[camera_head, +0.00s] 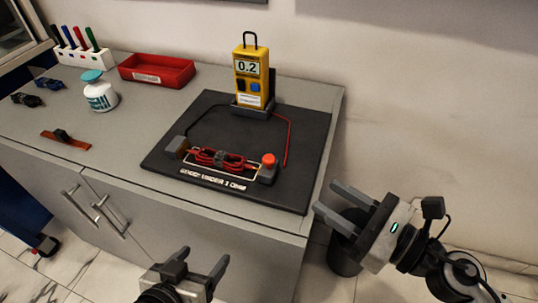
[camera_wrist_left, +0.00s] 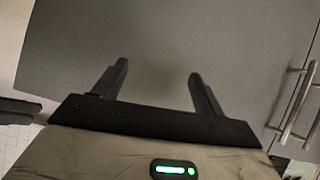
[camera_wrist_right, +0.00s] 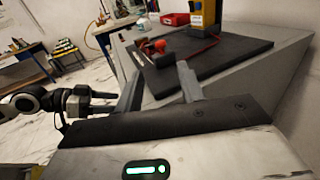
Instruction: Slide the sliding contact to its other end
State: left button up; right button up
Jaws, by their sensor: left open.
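On the black mat (camera_head: 200,110) a red coil-like bundle (camera_head: 205,156) with a dark piece around its middle lies in a white outline, between a dark block (camera_head: 177,145) and a block with a red knob (camera_head: 269,159). To the left on the counter, a brown strip (camera_head: 73,143) carries a small black block (camera_head: 61,134). I cannot tell which of these dark pieces is the sliding contact. My left gripper (camera_head: 205,254) is open and empty in front of the cabinet, below the counter. My right gripper (camera_head: 324,196) is open and empty, off the counter's right edge.
A yellow meter (camera_head: 248,68) reading 0.2 stands at the mat's back, with black and red leads. A red tray (camera_head: 155,71), white bottle (camera_head: 100,97) and pen rack (camera_head: 82,57) stand left. A dark bin (camera_head: 346,255) is beneath my right gripper. Cabinet handles (camera_head: 83,208) stick out.

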aim_at(273, 161)
jog(key=p+x, duration=0.4)
jog(key=x, duration=1)
jog(key=shift+w+a, duration=0.2)
jog(key=shift+w, duration=0.05)
